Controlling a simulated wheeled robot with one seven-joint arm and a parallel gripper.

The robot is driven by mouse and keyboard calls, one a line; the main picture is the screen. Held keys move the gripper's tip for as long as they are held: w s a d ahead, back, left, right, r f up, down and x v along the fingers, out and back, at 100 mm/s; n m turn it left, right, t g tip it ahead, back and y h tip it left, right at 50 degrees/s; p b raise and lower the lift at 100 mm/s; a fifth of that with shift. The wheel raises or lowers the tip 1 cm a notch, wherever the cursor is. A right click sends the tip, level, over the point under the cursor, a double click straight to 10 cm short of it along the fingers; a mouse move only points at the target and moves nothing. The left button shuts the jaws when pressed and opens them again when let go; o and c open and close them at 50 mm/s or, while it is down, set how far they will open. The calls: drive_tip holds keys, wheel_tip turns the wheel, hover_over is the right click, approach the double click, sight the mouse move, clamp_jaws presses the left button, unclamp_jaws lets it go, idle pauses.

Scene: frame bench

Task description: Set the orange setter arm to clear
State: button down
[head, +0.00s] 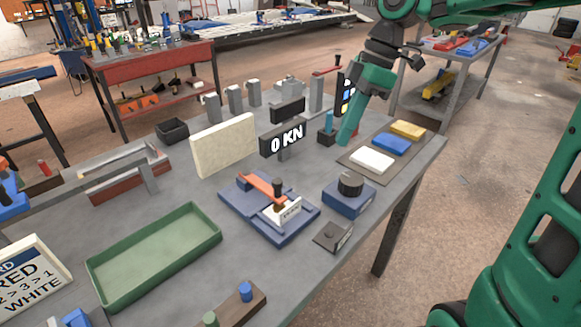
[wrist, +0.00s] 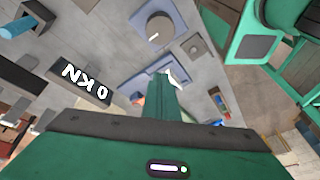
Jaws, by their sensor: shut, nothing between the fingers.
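The orange setter arm (head: 262,187) lies on a blue base (head: 240,212) near the middle of the bench, with a dark upright knob (head: 278,188) by its right end. A small white label (head: 290,211) stands at the front right of the base; its text is too small to read surely. My gripper (head: 346,138) is shut and empty, pointing down over the back right of the bench, apart from the setter arm. In the wrist view my gripper (wrist: 165,82) hides most of the setter; a bit of the blue base (wrist: 140,84) shows beside it.
A blue box with a black dial (head: 350,185) stands right of the setter. Behind are the "0 KN" display (head: 283,138) and a cream panel (head: 224,145). A mat with white, blue and yellow blocks (head: 372,160) lies at right. A green tray (head: 155,256) sits front left.

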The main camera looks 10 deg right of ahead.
drive_tip(key=a+n, duration=0.1)
drive_tip(key=n, duration=0.1)
drive_tip(key=w+a+r+n, duration=0.1)
drive_tip(key=a+n, duration=0.1)
drive_tip(key=w+a+n+g, duration=0.1)
drive_tip(key=n, duration=0.1)
drive_tip(key=shift+a+r, duration=0.25)
drive_tip(key=shift+a, duration=0.05)
drive_tip(key=x, duration=0.3)
drive_tip(key=a+x, duration=0.1)
drive_tip(key=x, duration=0.3)
drive_tip(key=a+r+x, duration=0.1)
drive_tip(key=x, duration=0.3)
drive_tip(key=shift+s+a, duration=0.2)
drive_tip(key=shift+s, duration=0.2)
drive_tip(key=shift+s+a, duration=0.2)
drive_tip(key=shift+a, duration=0.4)
drive_tip(key=shift+s, duration=0.1)
